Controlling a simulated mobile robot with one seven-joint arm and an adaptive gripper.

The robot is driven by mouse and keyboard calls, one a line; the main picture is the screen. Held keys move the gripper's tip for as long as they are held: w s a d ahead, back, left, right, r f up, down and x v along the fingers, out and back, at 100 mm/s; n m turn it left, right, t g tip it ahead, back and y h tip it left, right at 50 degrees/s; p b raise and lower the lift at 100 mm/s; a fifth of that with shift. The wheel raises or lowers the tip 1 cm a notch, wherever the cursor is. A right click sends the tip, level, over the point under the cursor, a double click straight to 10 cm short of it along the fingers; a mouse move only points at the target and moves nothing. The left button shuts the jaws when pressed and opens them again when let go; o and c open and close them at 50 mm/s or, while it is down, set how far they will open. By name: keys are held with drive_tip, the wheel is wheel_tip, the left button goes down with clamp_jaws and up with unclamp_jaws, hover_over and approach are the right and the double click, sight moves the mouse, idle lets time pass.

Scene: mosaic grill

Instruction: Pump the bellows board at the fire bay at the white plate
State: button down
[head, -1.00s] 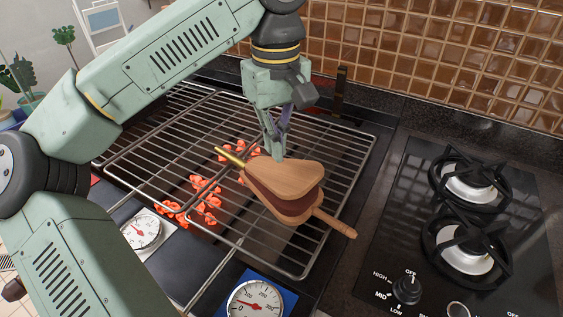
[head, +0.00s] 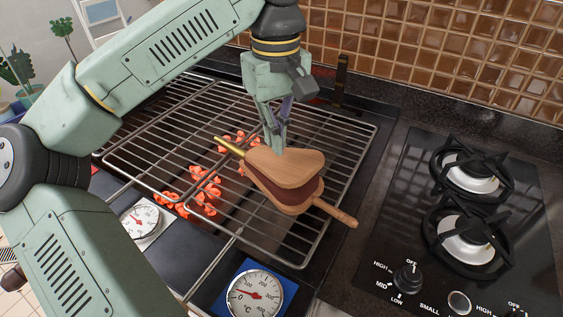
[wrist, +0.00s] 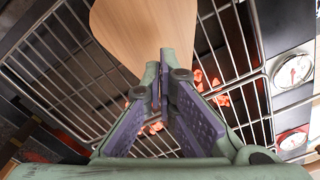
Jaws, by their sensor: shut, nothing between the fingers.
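The wooden bellows (head: 287,168) lies over the grill, with its brass nozzle (head: 228,145) toward the upper left and its handle (head: 338,212) toward the lower right. Dark red folds show between its two boards, which stand apart. My gripper (head: 278,145) is shut and empty, pointing down, with its tips at the far edge of the top board; whether they press on it I cannot tell. In the wrist view the board (wrist: 145,30) lies just past the fingertips (wrist: 165,62). The white plate (head: 140,222) with a dial is left of the bellows, partly beside my arm.
Glowing coals (head: 202,192) lie under the wire grill (head: 340,185). A blue plate (head: 284,290) with a dial is at the front. A black hob (head: 400,230) with burners and knobs stands on the right. A brown tiled wall (head: 440,60) bounds the back.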

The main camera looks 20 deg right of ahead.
sight(277, 158)
drive_tip(key=shift+f+b, duration=1.25)
drive_tip(key=shift+f, duration=0.7)
drive_tip(key=shift+r+p, duration=2.05)
drive_tip(key=shift+r, duration=0.8)
wheel_tip(277, 158, up, 6)
